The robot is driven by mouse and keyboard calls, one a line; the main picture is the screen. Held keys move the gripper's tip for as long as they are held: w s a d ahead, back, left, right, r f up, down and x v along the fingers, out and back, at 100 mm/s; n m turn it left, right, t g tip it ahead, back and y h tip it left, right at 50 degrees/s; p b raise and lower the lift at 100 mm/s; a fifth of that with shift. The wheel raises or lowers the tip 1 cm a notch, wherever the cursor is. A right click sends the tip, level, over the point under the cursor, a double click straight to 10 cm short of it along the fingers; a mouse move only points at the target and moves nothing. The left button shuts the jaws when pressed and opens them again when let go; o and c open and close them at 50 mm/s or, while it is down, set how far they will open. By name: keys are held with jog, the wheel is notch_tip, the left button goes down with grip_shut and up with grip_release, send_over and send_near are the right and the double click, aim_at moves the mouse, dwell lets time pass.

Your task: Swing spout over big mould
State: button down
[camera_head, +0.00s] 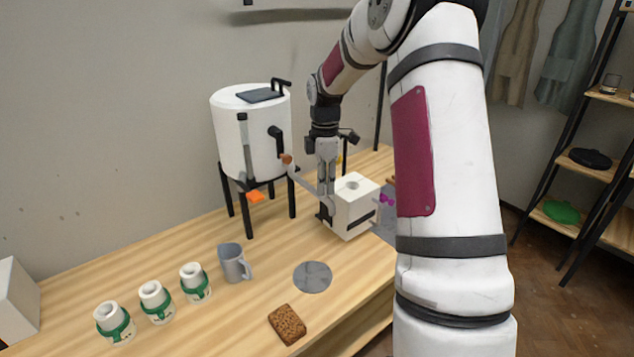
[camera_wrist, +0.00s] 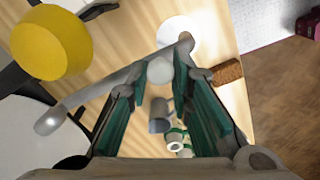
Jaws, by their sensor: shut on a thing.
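The white tank (camera_head: 250,135) stands on black legs at the back of the bench. Its grey spout (camera_head: 303,184) runs from a copper-coloured joint down right to my gripper (camera_head: 326,208). In the wrist view the spout (camera_wrist: 95,90) crosses from the left to the upper middle. My gripper's green-padded fingers (camera_wrist: 160,78) are shut on the spout at a pale round knob. The big mould (camera_head: 352,208), a white block with a top hole and a dark strap, stands just right of my gripper. The spout's outlet is partly hidden, so I cannot tell where it points.
Three small moulds with green bands (camera_head: 156,303), a grey mug (camera_head: 234,265), a grey disc (camera_head: 313,277) and a brown sponge (camera_head: 287,324) stand or lie nearer the front. A yellow round thing (camera_wrist: 50,42) shows in the wrist view. Shelves (camera_head: 590,165) stand at right.

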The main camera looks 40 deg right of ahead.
jog(key=shift+d+n, duration=0.5)
jog(key=shift+d, duration=0.2)
jog(key=c, duration=1.4)
grip_release()
jog(key=shift+r, duration=0.1)
notch_tip(320, 180, up, 12)
jog(key=shift+f, duration=0.1)
